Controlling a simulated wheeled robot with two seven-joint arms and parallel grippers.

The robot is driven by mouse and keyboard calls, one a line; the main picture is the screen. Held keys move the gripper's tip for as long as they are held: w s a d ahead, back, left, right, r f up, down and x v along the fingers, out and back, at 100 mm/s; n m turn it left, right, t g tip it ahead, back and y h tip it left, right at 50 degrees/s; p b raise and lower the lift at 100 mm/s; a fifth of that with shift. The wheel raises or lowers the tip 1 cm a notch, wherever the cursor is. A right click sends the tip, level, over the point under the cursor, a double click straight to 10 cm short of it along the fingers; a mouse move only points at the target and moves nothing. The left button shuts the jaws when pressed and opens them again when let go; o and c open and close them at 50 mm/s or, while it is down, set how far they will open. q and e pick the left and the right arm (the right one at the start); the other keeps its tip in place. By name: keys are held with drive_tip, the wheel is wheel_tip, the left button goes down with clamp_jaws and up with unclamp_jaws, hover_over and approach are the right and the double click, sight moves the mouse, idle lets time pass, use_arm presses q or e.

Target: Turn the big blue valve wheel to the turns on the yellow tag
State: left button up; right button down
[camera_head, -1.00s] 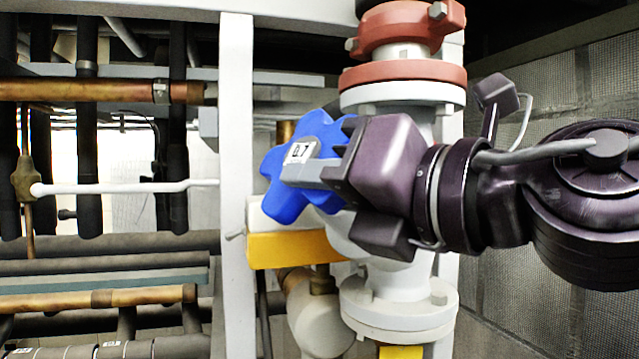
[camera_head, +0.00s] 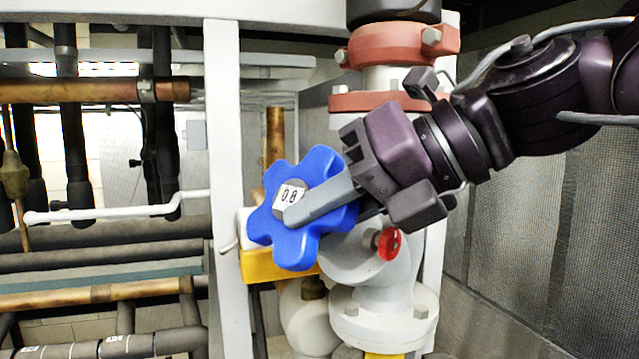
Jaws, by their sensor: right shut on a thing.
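The big blue valve wheel (camera_head: 297,243) is a lobed handwheel in front of the white valve body (camera_head: 365,258). The other finger is hidden. A yellow piece (camera_head: 275,266) shows below and behind the wheel, with no readable writing; I cannot tell if it is the tag. My left gripper is not in view.
A small red knob (camera_head: 388,244) sits right of the wheel, under my right gripper. A white post (camera_head: 225,150) stands close on the left. Red pipe couplings (camera_head: 405,43) rise above. Copper and dark pipes fill the left. A mesh wall (camera_head: 540,230) is at right.

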drive_tip(key=shift+w+d+r+n+g+h, duration=0.15)
drive_tip(key=shift+n+g+h, duration=0.2)
drive_tip(key=shift+g, duration=0.4)
drive_tip(key=shift+a+r+n+g+h, duration=0.15)
drive_tip(key=shift+g+h, duration=0.3)
drive_tip(key=shift+g, duration=0.3)
drive_tip(key=shift+d, duration=0.15)
drive_tip(key=c, duration=1.3)
unclamp_jaws()
drive_tip(key=shift+v, duration=3.8)
drive_tip(key=shift+w+r, duration=0.1)
drive_tip(key=shift+w, duration=0.05)
